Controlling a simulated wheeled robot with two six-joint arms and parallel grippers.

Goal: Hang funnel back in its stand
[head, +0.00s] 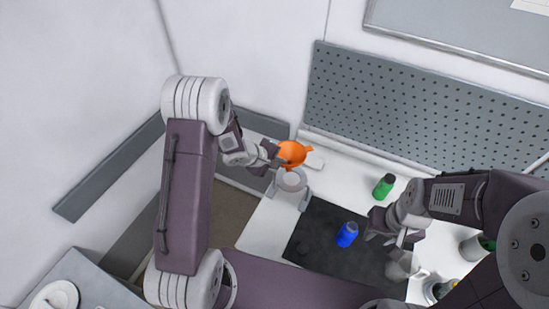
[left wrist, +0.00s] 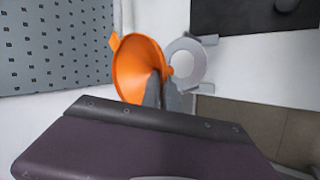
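The orange funnel (head: 293,153) is held up by my left gripper (head: 274,157), above and behind the stand in the head view. In the left wrist view the funnel (left wrist: 134,62) has its wide mouth turned to the left, and the fingers (left wrist: 162,90) close on its narrow side. The pale grey stand (head: 292,181) has a round ring top and stands at the back left of the table. Its ring (left wrist: 187,62) looks empty and lies right of the funnel in the wrist view. My right gripper (head: 388,236) looks open and empty, right of the blue bottle.
A blue bottle (head: 347,234) stands on the dark mat (head: 318,222). A green bottle (head: 383,186) stands behind my right gripper. A white mug (head: 403,268) and other containers are at the right. A grey pegboard (head: 420,105) rises behind the white table.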

